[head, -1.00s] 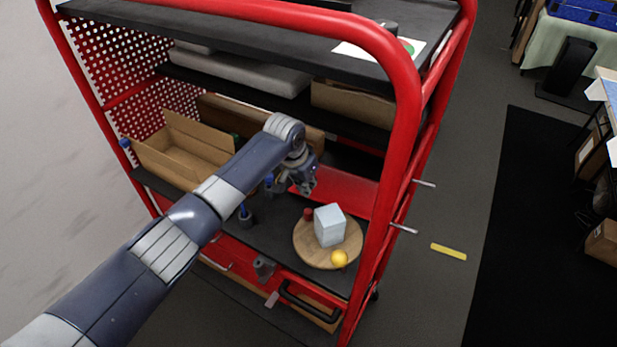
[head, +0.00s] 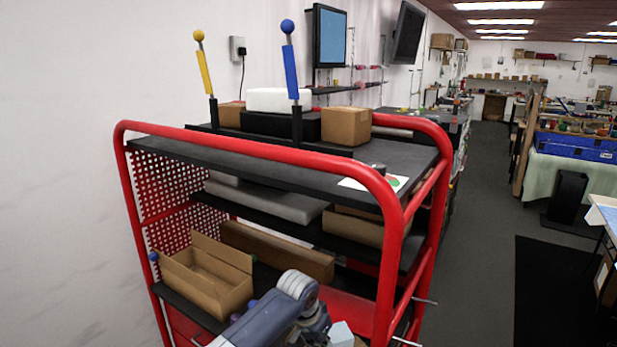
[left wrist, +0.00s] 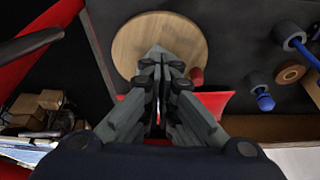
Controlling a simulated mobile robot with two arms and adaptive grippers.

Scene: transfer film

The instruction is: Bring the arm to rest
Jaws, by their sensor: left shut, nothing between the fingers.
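My left arm (head: 272,320) comes in at the bottom of the head view, in front of the red cart's lower shelf. Only the elbow-like bend and part of the wrist show there; the fingertips are not clear. In the left wrist view my left gripper (left wrist: 160,72) has its fingers together and holds nothing. It is over the round wooden board (left wrist: 128,40) and hides part of it. A small dark red object (left wrist: 196,76) is beside the fingers. A pale blue cube (head: 342,334) shows at the head view's bottom edge. My right gripper is not in view.
The cart's red frame (head: 389,250) rises close to the arm. An open cardboard box (head: 205,285) is on the shelf at left. Blue-handled tools (left wrist: 264,102) stand near the board. Open floor (head: 470,250) lies right of the cart.

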